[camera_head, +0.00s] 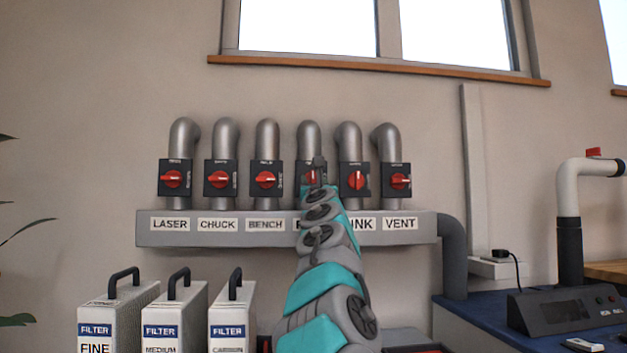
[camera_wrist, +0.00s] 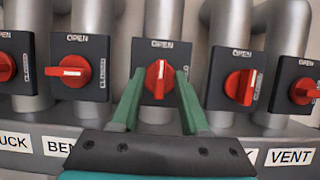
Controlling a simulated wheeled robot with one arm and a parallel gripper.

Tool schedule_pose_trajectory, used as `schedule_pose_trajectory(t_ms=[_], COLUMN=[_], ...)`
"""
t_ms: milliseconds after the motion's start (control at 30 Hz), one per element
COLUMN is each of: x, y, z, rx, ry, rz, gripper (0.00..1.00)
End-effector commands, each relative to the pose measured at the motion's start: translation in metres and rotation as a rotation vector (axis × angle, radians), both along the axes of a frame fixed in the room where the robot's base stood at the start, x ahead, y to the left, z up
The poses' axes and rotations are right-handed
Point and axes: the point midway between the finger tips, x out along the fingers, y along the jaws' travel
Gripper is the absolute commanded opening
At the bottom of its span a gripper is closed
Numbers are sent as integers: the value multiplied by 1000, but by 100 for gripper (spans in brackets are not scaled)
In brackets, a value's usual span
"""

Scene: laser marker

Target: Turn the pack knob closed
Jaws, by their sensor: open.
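The fourth knob from the left, a red dial (camera_wrist: 156,88) on a black plate, is centred in the wrist view. It stands upright, its white mark up toward the word OPEN. In the head view this red knob (camera_head: 309,177) is partly behind my arm, and its name label is almost wholly covered, so I cannot read PACK. My gripper (camera_wrist: 159,76) is open, with one green finger on each side of the knob. I cannot tell whether the fingers touch it. My gripper (camera_head: 318,165) is hard to make out in the head view.
Neighbouring knobs sit close on both sides: the bench knob (camera_wrist: 75,71) lies sideways, the sink knob (camera_wrist: 241,87) is near upright. A grey labelled ledge (camera_head: 190,240) runs below. Filter boxes (camera_head: 175,325) stand lower left; a blue bench (camera_head: 480,318) is at right.

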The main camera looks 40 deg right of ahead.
Motion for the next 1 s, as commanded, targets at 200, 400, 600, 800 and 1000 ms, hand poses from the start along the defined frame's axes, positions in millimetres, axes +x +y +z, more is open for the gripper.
schedule_pose_trajectory(t_ms=[200, 400, 600, 800, 1000], x=[0, 0, 0, 0, 0], y=[0, 0, 0, 0, 0], z=[0, 0, 0, 0, 0], rx=[0, 0, 0, 0, 7], ry=[0, 0, 0, 0, -3], rz=[-1, -1, -1, -1, 0], gripper=[30, 8, 0, 0, 0])
